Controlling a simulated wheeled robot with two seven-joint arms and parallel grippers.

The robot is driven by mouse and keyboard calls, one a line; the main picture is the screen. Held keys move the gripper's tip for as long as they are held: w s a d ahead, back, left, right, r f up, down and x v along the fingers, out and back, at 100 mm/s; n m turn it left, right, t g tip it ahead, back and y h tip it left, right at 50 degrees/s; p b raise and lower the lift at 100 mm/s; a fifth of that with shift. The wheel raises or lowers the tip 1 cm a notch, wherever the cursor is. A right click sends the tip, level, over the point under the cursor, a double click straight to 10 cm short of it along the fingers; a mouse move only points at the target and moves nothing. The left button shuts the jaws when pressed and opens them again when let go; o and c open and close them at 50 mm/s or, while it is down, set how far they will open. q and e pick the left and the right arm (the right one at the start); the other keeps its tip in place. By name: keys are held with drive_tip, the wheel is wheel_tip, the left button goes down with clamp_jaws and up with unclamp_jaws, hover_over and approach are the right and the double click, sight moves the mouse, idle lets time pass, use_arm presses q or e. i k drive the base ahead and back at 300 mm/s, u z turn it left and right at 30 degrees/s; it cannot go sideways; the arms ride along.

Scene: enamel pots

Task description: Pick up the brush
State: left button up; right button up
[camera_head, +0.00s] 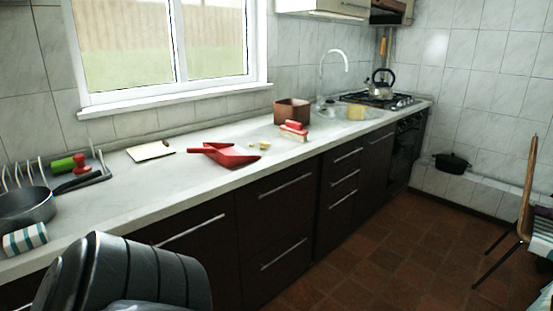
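A brush (293,133) with a red top and paler bristles sits on the white counter, in front of a brown box. A red dustpan (228,155) lies on the counter to its left, apart from it. Neither of my grippers is in view. Only a dark grey ribbed link of mine shows at the bottom left, in front of the counter and far from the brush.
The brown box (292,111) stands behind the brush. Small yellowish bits (264,145) lie between dustpan and brush. A pan (27,206), a rack and a notepad (150,151) are at the left. A kettle (380,84) stands on the stove. The tiled floor (370,255) is clear.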

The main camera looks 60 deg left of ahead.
sight(291, 130)
drive_tip(key=u, duration=0.45)
drive_tip(key=i, duration=1.6)
drive_tip(key=u, duration=1.75)
drive_tip(key=i, duration=1.1)
drive_tip(key=u, duration=1.3)
drive_tip(key=i, duration=0.55)
drive_tip(key=k, duration=1)
drive_tip(key=z, duration=0.1)
